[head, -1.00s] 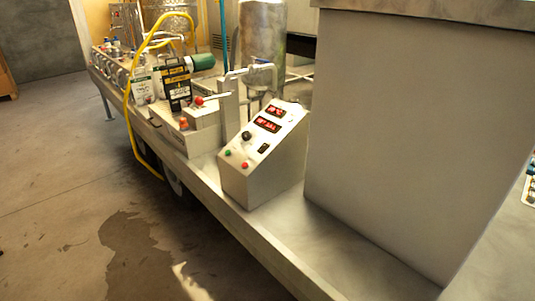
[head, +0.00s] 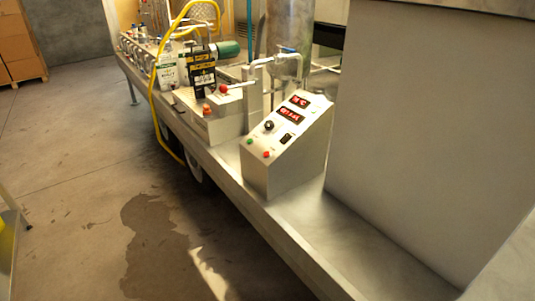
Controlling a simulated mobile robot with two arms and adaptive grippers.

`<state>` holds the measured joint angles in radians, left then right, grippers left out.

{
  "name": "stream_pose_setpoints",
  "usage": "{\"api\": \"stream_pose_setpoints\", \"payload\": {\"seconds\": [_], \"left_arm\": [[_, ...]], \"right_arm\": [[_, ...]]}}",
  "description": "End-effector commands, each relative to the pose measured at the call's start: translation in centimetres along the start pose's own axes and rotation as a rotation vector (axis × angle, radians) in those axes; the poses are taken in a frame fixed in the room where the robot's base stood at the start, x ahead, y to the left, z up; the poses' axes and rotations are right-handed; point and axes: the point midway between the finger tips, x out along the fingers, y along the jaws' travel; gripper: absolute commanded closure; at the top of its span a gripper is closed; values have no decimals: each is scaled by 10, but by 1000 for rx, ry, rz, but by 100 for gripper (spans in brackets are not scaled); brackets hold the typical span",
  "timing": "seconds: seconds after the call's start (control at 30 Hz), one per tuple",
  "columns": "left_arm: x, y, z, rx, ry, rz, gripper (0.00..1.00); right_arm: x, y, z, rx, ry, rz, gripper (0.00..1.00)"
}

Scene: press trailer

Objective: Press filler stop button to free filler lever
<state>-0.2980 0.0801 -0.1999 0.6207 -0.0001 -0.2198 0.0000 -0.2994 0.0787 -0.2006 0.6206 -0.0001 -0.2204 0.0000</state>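A metal control box (head: 285,172) with a sloped panel stands on the trailer deck. The panel has two red lit displays (head: 291,116), a black knob (head: 268,126), a black switch (head: 286,138), a green button (head: 250,141) and a red button (head: 265,155). Left of it, a lever with a red ball end (head: 223,89) sits at a low metal unit (head: 217,125). A small orange-red button (head: 207,109) is on that unit. The labels are too small to tell which button is the filler stop. Neither gripper is in view.
A large grey block (head: 425,130) rises at the right of the deck. A yellow hose (head: 153,105) hangs over the deck edge. Cardboard boxes (head: 18,45) stand at the back left. The concrete floor (head: 85,190) beside the trailer is mostly clear, with a dark stain.

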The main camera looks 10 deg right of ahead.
Motion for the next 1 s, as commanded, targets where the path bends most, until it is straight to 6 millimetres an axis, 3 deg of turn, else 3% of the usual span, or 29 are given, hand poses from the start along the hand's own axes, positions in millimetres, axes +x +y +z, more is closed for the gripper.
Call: {"api": "stream_pose_setpoints", "payload": {"seconds": [0.3, 0.77, 1.0], "left_arm": [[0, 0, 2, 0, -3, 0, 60], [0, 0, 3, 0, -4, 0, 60], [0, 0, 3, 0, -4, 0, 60]], "right_arm": [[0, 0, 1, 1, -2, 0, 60], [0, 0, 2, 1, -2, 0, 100], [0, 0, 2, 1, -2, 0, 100]]}}
